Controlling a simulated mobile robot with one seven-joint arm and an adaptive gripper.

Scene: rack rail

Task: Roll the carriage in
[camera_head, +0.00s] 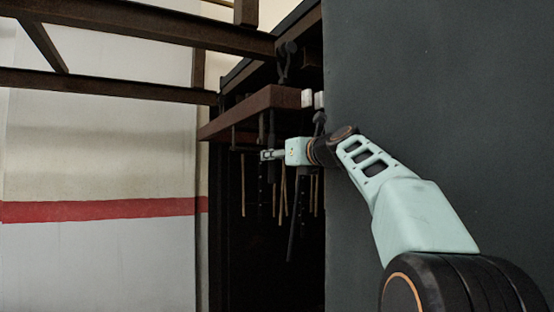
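The carriage (262,101), as I take it, is a rust-brown beam frame hanging in a dark doorway, with part of it standing out to the left. Dark hooks and several thin tan rods hang below it. My gripper (268,154) is just below the beam, pointing left, next to a dark vertical hanging bar. The fingers look small against the dark; I cannot tell whether they touch the bar or are open or shut. The far part of the carriage is hidden in the dark and behind the grey panel.
Brown overhead rails (140,24) run across the upper left towards the doorway. A dark hanger (286,62) shows above the carriage. A large dark grey panel (440,95) fills the right, behind my arm. A pale wall with a red stripe (100,210) is at left; space before it is clear.

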